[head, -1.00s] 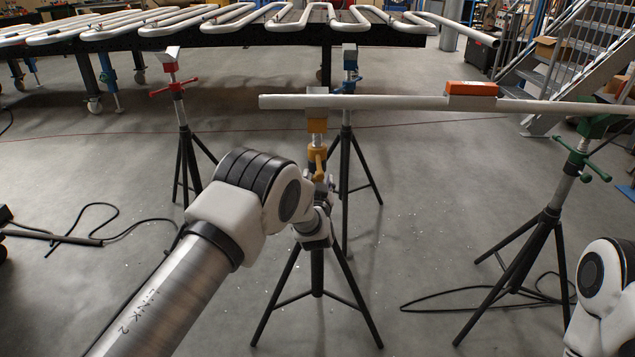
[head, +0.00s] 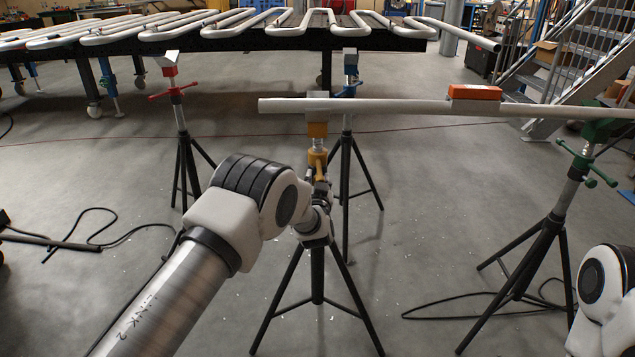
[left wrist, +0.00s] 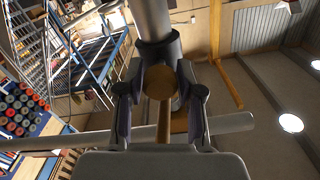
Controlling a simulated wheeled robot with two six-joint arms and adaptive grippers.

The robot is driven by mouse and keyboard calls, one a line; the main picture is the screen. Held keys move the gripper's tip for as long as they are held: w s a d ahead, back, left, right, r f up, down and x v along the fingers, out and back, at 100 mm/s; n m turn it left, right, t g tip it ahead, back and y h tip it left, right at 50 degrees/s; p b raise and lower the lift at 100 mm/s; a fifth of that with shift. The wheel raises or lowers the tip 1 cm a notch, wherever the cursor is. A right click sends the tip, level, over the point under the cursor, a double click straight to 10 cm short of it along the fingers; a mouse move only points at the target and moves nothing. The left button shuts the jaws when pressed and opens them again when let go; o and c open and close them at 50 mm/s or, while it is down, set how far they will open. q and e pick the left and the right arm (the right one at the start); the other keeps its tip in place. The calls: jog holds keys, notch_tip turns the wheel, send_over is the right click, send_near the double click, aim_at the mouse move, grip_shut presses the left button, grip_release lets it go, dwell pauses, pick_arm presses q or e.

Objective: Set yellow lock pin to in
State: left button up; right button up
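The yellow stand (head: 317,131) stands in mid-view under the left end of a pale pipe (head: 400,106). Its yellow collar (head: 316,157) sits just above my left wrist. My left gripper (left wrist: 161,85) is at this stand; in the head view my arm and wrist largely hide it. In the left wrist view a round yellow knob end (left wrist: 159,82), apparently the lock pin, lies between the two fingertips. I cannot tell whether the pads press on it or how deep the pin sits. My right gripper is out of view; only part of my right arm shows at lower right.
A green stand (head: 570,170) carries the pipe on the right. An orange block (head: 474,92) rests on the pipe. Red (head: 176,90) and blue (head: 350,75) stands are farther back, before a table of serpentine coils (head: 300,30). Black cables lie on the floor.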

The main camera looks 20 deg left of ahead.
pick_arm(q)
jog(key=shift+o, duration=0.5)
jog(key=shift+s+d, duration=0.15)
jog(key=shift+s, duration=0.1)
jog(key=v, duration=1.1)
jog(key=shift+s, duration=0.25)
